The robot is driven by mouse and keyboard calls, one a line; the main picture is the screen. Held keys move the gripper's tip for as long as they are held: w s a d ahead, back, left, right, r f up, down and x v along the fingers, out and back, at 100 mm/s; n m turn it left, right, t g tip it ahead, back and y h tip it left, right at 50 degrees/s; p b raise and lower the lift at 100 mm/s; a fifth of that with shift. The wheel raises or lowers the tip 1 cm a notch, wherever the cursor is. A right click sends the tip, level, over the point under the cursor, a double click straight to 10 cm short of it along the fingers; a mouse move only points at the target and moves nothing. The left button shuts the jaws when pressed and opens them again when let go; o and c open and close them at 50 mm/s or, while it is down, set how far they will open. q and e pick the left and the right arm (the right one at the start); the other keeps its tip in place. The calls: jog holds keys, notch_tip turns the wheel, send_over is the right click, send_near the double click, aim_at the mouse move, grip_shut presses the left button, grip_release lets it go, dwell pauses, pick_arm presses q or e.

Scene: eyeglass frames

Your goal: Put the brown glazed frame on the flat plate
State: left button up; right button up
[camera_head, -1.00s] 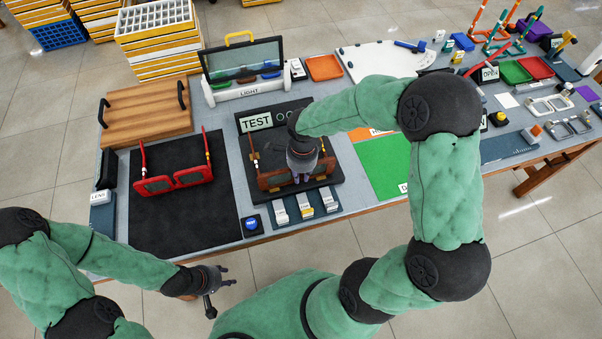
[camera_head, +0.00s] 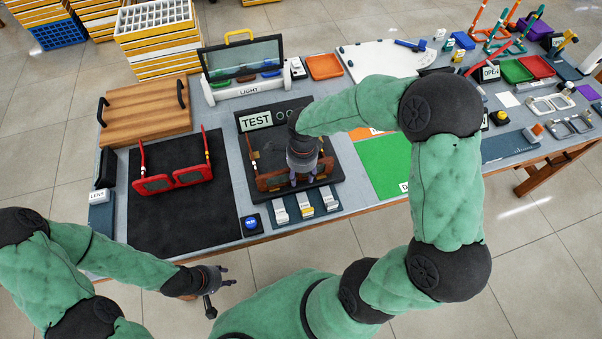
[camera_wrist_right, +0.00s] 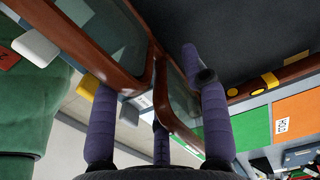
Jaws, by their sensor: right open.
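In the right wrist view the brown frame (camera_wrist_right: 185,125) passes between the spread purple fingers of the right gripper (camera_wrist_right: 160,120); the gripper is open. A pale flat plate (camera_head: 365,62) lies at the back of the table with a blue-handled tool on it. My left gripper (camera_head: 222,287) is open and empty, in front of the table.
A red frame (camera_head: 172,181) lies on a black mat (camera_head: 180,225) at the left. White blocks (camera_head: 305,206) and a blue button (camera_head: 251,223) line the front edge. A green panel (camera_head: 385,165) lies right of the stand. A light box (camera_head: 245,90) stands behind.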

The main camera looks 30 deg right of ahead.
notch_tip(320, 180, up, 12)
jog(key=shift+d+f, duration=0.1)
dwell(0.4)
jog(key=shift+s, duration=0.15)
dwell(0.3)
